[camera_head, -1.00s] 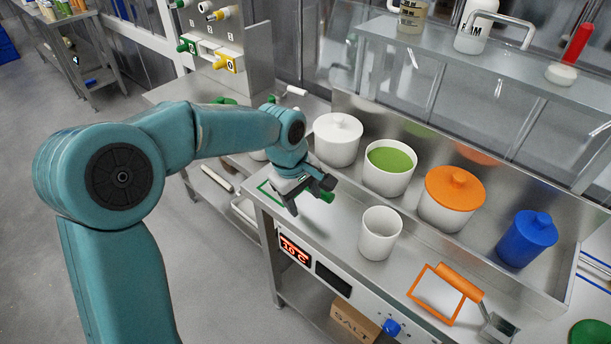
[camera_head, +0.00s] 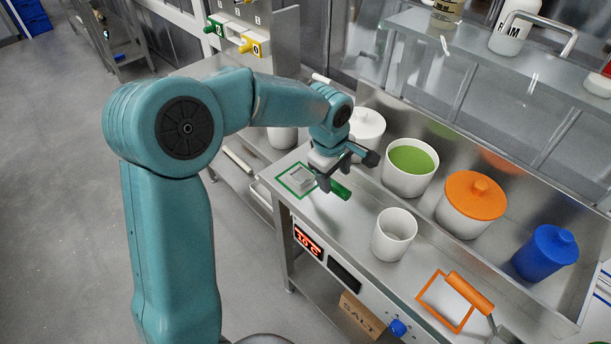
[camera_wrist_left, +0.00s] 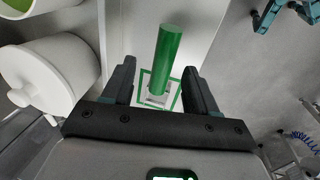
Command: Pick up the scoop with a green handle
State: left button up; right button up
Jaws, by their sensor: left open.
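My left gripper (camera_head: 340,170) is just above the handle, open. In the left wrist view the green handle (camera_wrist_left: 168,58) stands between the two spread fingers of my left gripper (camera_wrist_left: 160,85), touching neither as far as I can tell. The scoop's head (camera_wrist_left: 156,96) shows below it, partly hidden by the gripper body. My right gripper is in neither view.
A white lidded pot (camera_head: 367,124), a pot of green filling (camera_head: 408,172), an orange-lidded pot (camera_head: 466,208) and a blue pot (camera_head: 545,254) stand behind. An empty white cup (camera_head: 393,236) and an orange-handled scoop (camera_head: 470,291) are to the right.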

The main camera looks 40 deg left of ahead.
aim_at(335, 190)
pick_arm(q)
jog(key=shift+f, duration=0.7)
jog(key=shift+f+p, duration=0.3)
jog(key=shift+f, duration=0.1)
jog(key=f, duration=0.3)
jog(key=f+p, duration=0.1)
jog(key=shift+w+f, duration=0.2)
jog(key=shift+w, duration=0.2)
jog(key=shift+c, duration=1.3)
jog(key=c, duration=0.8)
